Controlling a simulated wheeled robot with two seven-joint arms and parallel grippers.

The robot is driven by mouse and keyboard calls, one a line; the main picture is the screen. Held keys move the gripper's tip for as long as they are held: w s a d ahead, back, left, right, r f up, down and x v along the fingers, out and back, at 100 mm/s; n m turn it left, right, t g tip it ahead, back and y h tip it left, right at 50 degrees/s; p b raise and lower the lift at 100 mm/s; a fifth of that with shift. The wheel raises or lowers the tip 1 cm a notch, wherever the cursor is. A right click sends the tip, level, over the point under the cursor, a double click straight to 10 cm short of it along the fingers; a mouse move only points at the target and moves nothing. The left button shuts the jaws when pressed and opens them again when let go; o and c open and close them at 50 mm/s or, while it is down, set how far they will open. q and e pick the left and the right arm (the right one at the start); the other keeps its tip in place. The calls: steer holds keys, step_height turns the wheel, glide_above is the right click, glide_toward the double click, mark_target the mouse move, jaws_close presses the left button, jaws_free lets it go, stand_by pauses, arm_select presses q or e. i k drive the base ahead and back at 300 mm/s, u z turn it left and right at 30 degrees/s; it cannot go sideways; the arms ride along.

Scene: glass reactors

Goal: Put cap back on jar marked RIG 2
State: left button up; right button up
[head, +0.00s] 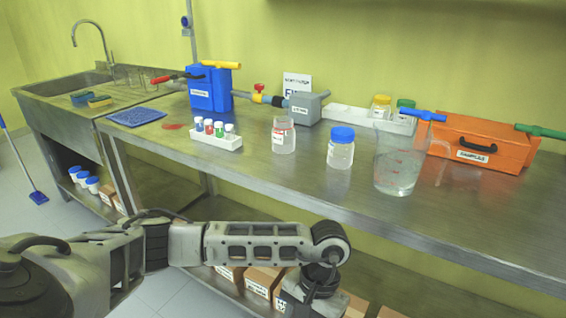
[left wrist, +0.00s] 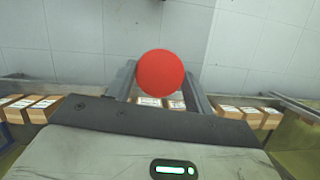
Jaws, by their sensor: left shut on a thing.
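My left gripper (left wrist: 160,82) is shut on a round red cap (left wrist: 161,72), seen face-on between the fingers in the left wrist view. In the head view my left gripper (head: 312,292) hangs low in front of the bench, below its front edge; the cap cannot be made out there. An open clear jar (head: 284,142) with a red-and-white label stands upright on the bench, up from the gripper in the picture; its lettering is too small to read. A blue-capped jar (head: 341,150) stands to its right. My right gripper is not in view.
A water-filled beaker (head: 397,172), an orange box (head: 480,145) and a white rack of small vials (head: 216,140) stand on the steel bench (head: 255,172). A blue valve block (head: 209,89) is behind. Cardboard boxes (head: 264,280) sit on the lower shelf.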

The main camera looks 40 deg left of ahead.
mark_target(283, 131)
steer(key=u, duration=3.15)
steer(key=i, duration=3.1)
steer(key=z, duration=4.15)
